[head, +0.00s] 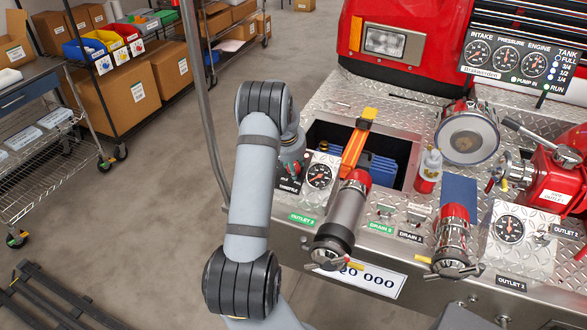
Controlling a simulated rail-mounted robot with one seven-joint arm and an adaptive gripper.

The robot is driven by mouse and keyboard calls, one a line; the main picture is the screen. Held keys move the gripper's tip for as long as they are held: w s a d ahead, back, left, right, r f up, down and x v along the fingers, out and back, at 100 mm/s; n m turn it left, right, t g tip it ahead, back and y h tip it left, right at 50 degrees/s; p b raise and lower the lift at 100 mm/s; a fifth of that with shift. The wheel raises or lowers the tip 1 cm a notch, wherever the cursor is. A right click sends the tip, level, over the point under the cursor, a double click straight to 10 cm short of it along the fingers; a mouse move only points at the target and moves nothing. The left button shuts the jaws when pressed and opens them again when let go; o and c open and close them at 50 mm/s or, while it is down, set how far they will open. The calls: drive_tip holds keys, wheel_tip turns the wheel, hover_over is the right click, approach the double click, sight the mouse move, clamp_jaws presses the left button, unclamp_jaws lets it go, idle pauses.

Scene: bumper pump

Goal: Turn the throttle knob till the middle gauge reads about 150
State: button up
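The gauge panel (550,75) stands at the upper right, with three round dials marked intake, pressure and engine. The middle dial, pressure (507,61), is too small for me to read its needle exactly. The throttle plate (289,187) is on the left part of the bumper, beside a small gauge. The throttle knob itself is not clearly visible. My gripper (291,168) is at the end of my grey arm, pointing down just above the throttle plate. My wrist partly covers it, so I cannot make out its fingers or any contact with the knob.
A bumper recess (400,135) holds blue items and an orange-handled tool. Right of my gripper are a gauge (320,174), a capped outlet (340,220), a red bottle (428,172) and a round intake (467,137).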

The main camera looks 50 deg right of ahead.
drive_tip(key=o, duration=0.8)
drive_tip(key=shift+a+f, duration=0.15)
drive_tip(key=shift+a, duration=0.15)
drive_tip(key=o, duration=0.3)
drive_tip(key=shift+o, duration=0.2)
drive_tip(key=shift+d, duration=0.15)
drive_tip(key=shift+r, duration=0.2)
drive_tip(key=v, duration=1.2)
drive_tip(key=shift+f, duration=0.1)
